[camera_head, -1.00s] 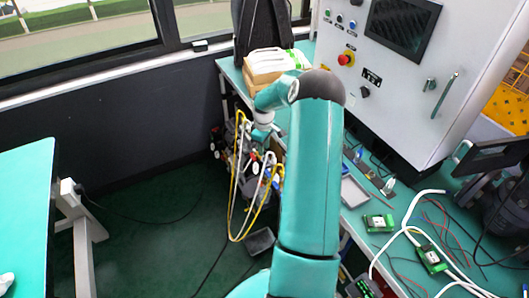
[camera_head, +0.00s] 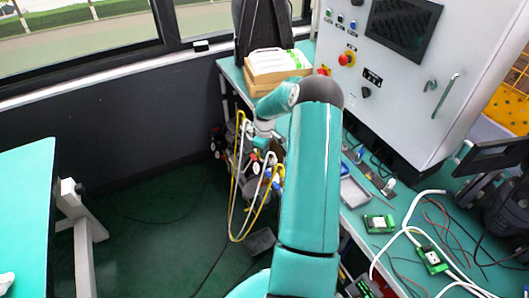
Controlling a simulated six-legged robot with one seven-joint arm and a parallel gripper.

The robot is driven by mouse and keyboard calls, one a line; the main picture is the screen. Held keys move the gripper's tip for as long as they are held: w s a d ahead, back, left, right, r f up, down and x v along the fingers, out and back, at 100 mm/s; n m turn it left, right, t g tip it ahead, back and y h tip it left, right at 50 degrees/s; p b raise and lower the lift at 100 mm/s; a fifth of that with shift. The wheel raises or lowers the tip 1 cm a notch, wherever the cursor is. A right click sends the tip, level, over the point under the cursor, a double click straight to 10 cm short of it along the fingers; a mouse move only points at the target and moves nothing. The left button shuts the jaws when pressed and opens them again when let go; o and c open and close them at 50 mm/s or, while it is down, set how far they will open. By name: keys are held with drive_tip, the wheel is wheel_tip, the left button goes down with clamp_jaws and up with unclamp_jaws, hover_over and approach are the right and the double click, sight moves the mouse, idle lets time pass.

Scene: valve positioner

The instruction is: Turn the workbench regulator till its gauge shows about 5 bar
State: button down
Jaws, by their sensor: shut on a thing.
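My teal arm reaches over the workbench's left side, its round elbow in front of part of the bench. My gripper (camera_head: 260,143) is small at the arm's end, pointing down among the fittings beside the bench edge. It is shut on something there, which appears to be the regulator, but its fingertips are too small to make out. Small red and white fittings (camera_head: 255,157) sit just below it with yellow and white hoses. The regulator and its gauge cannot be made out clearly, and no pressure reading is legible.
The green workbench (camera_head: 355,222) carries a grey control cabinet (camera_head: 410,105), circuit boards (camera_head: 379,223), a grey tray (camera_head: 354,192) and loose cables. White-topped boxes (camera_head: 275,65) stand at its back end. A second green table (camera_head: 25,210) is at left. Floor between is mostly open.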

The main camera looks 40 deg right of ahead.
drive_tip(key=shift+m, duration=0.3)
drive_tip(key=m, duration=0.4)
drive_tip(key=shift+d, duration=0.15)
drive_tip(key=shift+d+m, duration=0.1)
drive_tip(key=shift+m, duration=2)
drive_tip(key=c, duration=1.5)
unclamp_jaws()
wheel_tip(320, 180, up, 14)
drive_tip(key=shift+f, duration=0.1)
